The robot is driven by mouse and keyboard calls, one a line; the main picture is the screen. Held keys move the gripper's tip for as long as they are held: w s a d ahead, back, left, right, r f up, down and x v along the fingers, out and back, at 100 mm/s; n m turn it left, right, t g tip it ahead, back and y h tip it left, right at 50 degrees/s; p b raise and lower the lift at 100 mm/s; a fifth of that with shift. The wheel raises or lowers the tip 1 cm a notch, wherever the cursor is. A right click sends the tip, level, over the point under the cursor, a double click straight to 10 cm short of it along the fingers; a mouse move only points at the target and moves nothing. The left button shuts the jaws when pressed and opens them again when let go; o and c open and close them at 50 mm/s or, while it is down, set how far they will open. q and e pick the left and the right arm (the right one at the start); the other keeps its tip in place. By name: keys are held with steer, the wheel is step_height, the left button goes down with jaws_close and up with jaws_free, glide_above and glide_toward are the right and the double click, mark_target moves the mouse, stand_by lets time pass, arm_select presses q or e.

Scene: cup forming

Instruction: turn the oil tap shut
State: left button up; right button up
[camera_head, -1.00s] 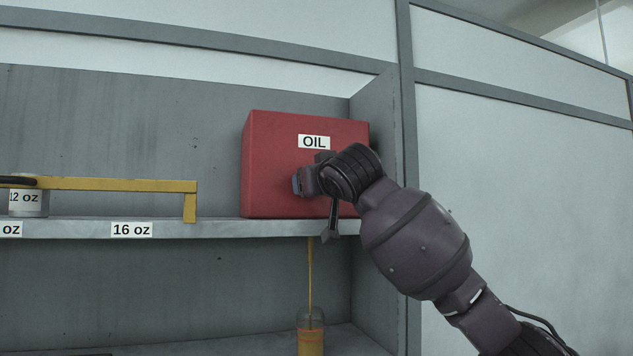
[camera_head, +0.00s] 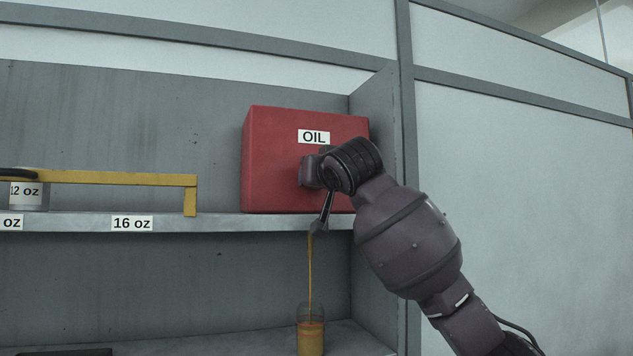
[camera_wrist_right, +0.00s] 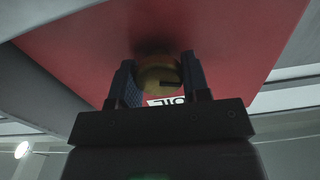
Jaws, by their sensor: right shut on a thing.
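A red box labelled OIL (camera_head: 270,160) stands on the shelf. A thin amber stream of oil (camera_head: 310,270) falls from below the shelf edge into a clear container (camera_head: 311,330), which holds amber liquid. My left gripper is not in view.
A grey shelf (camera_head: 220,222) carries 16 oz and other size labels. A yellow bar (camera_head: 120,178) and a 12 oz cup (camera_head: 27,196) are at the left. A grey side wall (camera_head: 378,120) stands close to the right of the box.

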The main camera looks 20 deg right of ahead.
steer(key=m, duration=0.2)
steer(key=shift+f+m+b, duration=0.1)
steer(key=shift+m+b, duration=0.2)
steer(key=shift+m, duration=0.1)
steer(key=m, duration=0.3)
steer(key=shift+m, duration=0.3)
steer(key=m, duration=0.5)
steer(key=shift+d+p, duration=0.1)
steer(key=shift+p, duration=0.25)
steer(key=shift+m, duration=1.3)
steer(key=shift+p, duration=0.3)
steer(key=o, duration=0.9)
steer(key=shift+d, duration=0.1)
steer(key=shift+o, duration=0.2)
steer(key=shift+s, duration=0.1)
